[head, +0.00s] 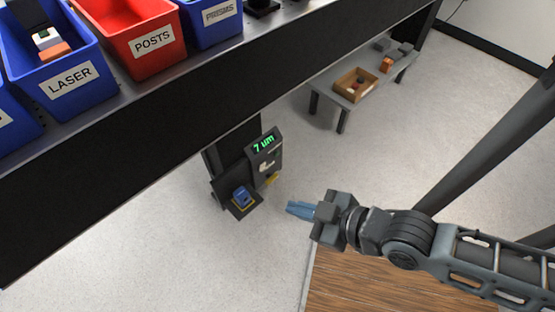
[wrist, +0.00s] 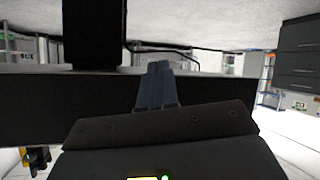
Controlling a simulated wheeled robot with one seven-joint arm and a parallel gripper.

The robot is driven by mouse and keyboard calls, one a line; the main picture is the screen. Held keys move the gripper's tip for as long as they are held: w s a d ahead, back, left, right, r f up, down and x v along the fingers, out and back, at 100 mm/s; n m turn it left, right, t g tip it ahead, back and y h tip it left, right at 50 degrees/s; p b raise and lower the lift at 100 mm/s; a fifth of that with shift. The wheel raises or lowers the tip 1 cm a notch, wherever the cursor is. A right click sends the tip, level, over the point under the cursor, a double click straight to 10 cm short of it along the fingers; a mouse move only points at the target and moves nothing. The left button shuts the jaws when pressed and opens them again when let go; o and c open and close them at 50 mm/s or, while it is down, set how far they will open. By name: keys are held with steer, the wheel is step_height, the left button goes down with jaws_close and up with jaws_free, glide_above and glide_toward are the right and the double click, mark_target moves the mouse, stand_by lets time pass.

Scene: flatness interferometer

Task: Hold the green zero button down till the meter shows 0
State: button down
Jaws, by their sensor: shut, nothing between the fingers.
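The meter (head: 264,144) is a dark box on a black stand under the shelf's edge in the head view, and its green digits read 7 um. A pale fitting (head: 268,163) and a yellow piece (head: 271,180) show below the digits. I cannot make out the green zero button in the head view. My gripper (head: 289,207) has blue fingers, shut and empty, right of and below the meter in the picture, apart from it. The fingers also show together in the wrist view (wrist: 159,66), with a dark bar behind them. A small green spot lies at that view's bottom edge; I cannot tell what it is.
A blue item (head: 241,196) sits on a yellow-marked ledge below the meter. A dark shelf (head: 150,103) holds blue bins and a red POSTS bin (head: 135,45). A low grey table (head: 323,85) with a cardboard box (head: 355,84) stands behind. Grey floor is clear between.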

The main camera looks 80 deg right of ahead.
mark_target(277, 154)
steer(key=w+d+f+g+b, duration=0.15)
steer(key=d+f+b, duration=0.3)
steer(key=f, duration=0.55)
steer(key=w+d+f+g+b, duration=0.1)
steer(key=w+d+f+b, duration=0.15)
steer(key=d+f, duration=0.45)
steer(key=w+d+f+g+b, duration=0.1)
steer(key=d+f+g+b, duration=0.3)
steer(key=f, duration=0.8)
steer(key=s+d+f+n+t+b, duration=0.1)
steer(key=d+f+t+b, duration=0.1)
steer(key=d+f+b, duration=0.3)
steer(key=d+f+t+y+b, duration=0.1)
steer(key=d+f+b, duration=0.4)
steer(key=d, duration=0.7)
steer(key=shift+s+d+n+t, duration=0.15)
steer(key=shift+s+n+t, duration=0.2)
steer(key=shift+n+t, duration=0.1)
steer(key=w+d+b, duration=0.2)
steer(key=w+d, duration=0.2)
steer(key=w, duration=0.3)
steer(key=shift+w+d+b, duration=0.3)
